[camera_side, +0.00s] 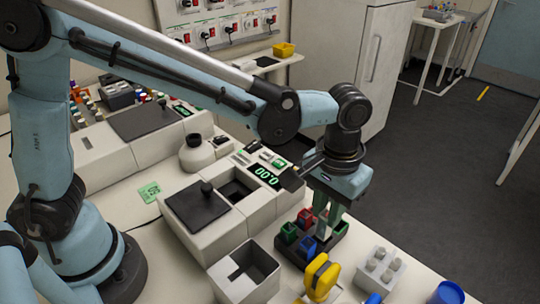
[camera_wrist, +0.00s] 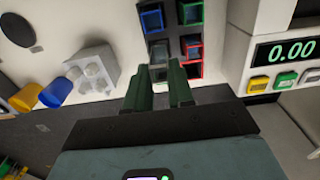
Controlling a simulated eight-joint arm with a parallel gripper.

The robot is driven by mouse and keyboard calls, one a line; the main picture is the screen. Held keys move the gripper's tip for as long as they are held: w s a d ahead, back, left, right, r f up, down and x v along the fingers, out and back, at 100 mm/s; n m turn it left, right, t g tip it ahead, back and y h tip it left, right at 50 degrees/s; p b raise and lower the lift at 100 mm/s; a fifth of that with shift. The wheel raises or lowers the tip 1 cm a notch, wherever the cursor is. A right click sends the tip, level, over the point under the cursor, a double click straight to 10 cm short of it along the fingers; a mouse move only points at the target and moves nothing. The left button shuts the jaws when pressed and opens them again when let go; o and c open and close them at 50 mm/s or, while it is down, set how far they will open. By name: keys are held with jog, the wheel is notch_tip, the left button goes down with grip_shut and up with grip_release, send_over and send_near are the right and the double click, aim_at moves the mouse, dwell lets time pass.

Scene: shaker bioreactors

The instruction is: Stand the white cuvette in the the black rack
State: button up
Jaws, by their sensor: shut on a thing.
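My gripper (camera_side: 325,208) has green fingers pointing down over the black rack, and it is shut on the white cuvette (camera_side: 322,229). The cuvette looks pale and upright below the fingertips in the side view. I cannot tell whether its foot is inside a compartment. The black rack (camera_side: 341,236) stands on the bench with red, green and blue cuvettes in it. In the wrist view the rack (camera_wrist: 172,30) lies just beyond the fingertips of my gripper (camera_wrist: 161,80). The fingers hide part of the rack's near end.
A balance reading 0.00 (camera_side: 266,177) stands left of the rack. A pale block with several capped vials (camera_side: 378,268) stands to the right. A yellow object (camera_side: 319,277), a blue cup (camera_side: 447,293) and an open grey box (camera_side: 246,272) are near the front.

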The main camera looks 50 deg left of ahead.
aim_at(326, 221)
jog(key=shift+f, duration=1.4)
dwell(1.0)
jog(key=shift+f, duration=0.3)
jog(key=o, duration=0.9)
jog(key=shift+c, duration=0.2)
notch_tip(326, 221, up, 7)
dwell(0.7)
